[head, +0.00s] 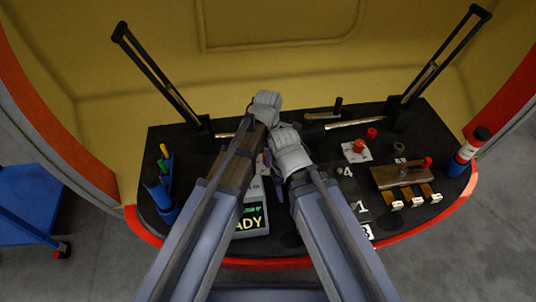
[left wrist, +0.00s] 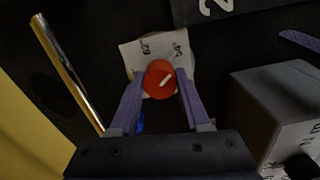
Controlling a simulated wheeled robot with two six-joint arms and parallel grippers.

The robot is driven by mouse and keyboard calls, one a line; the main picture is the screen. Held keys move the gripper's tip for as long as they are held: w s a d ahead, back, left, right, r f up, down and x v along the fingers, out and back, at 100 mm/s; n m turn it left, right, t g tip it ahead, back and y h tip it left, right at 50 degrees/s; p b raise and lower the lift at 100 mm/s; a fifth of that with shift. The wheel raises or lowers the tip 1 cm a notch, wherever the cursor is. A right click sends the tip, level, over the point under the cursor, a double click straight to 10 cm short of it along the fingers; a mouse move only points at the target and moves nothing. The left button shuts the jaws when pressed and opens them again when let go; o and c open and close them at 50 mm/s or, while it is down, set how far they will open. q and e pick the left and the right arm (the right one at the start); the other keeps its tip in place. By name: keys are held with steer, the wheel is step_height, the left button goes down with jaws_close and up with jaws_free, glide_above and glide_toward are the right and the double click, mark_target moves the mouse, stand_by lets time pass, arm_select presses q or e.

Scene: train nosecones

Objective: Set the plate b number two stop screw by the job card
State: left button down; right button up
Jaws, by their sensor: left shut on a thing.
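The purple fingers of my left gripper (left wrist: 160,88) are shut on the knob, one on each side. In the head view my left gripper (head: 266,160) is mostly hidden between my arms, and this knob is hidden too. A purple finger of my right gripper (left wrist: 300,41) shows at the right edge of the wrist view; its opening is unclear.
A grey box with a lit display (head: 250,218) ending in "ADY" stands close by. Another pale plate (head: 347,157) bears an orange-red knob (head: 358,146). A brassy block (head: 400,174), bottle (head: 468,150), blue cup (head: 160,197) and two tall levers (head: 155,75) stand around the black desk.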

arm_select(q)
steer(key=shift+c, duration=1.8)
jaws_free()
step_height(320, 180, up, 8)
steer(key=p, duration=0.8)
steer(key=shift+f, duration=0.1)
arm_select(e)
step_height(320, 180, up, 8)
arm_select(q)
steer(key=shift+a, duration=0.1)
arm_select(e)
steer(key=shift+f, duration=0.1)
